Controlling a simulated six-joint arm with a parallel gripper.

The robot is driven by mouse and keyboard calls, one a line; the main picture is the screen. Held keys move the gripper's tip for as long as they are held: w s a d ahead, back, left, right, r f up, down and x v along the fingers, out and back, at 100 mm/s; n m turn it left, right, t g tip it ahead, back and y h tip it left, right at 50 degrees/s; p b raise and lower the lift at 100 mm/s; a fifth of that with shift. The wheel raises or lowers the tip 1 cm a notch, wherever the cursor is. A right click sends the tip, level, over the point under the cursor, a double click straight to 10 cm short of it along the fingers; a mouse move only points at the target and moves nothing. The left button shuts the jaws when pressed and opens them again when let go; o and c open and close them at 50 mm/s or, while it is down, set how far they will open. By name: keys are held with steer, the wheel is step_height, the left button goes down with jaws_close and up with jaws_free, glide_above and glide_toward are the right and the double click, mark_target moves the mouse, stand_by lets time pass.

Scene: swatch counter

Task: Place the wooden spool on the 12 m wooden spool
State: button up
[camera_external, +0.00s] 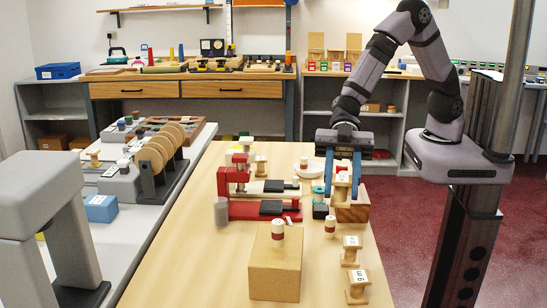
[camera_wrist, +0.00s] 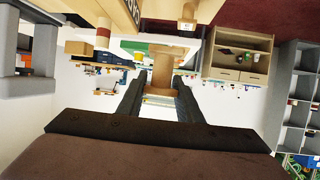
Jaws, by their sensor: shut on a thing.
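My gripper (camera_external: 342,174), with blue fingers, is shut on a pale wooden spool (camera_external: 341,190) with a white label. The wrist view shows the spool (camera_wrist: 163,68) between the dark fingers (camera_wrist: 160,100).
A cardboard-coloured box (camera_external: 275,272) bears a red-banded spool (camera_external: 278,230). Another red-banded spool (camera_external: 330,228) stands beside it on the table (camera_external: 215,270). Red clamp-like frames (camera_external: 250,210) with black pads stand left of my gripper. The table's near left is clear.

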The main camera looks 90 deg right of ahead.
steer(key=s+n+g, duration=0.1)
steer(key=s, duration=0.2)
glide_above(353, 244)
steer(key=shift+n+g, duration=0.3)
steer(key=shift+f, duration=4.35)
steer(key=shift+f, duration=0.15)
steer(key=o, duration=1)
steer(key=shift+o, duration=0.2)
steer(key=shift+r, duration=0.2)
steer(key=b+v, duration=0.1)
steer(key=v, duration=1.1)
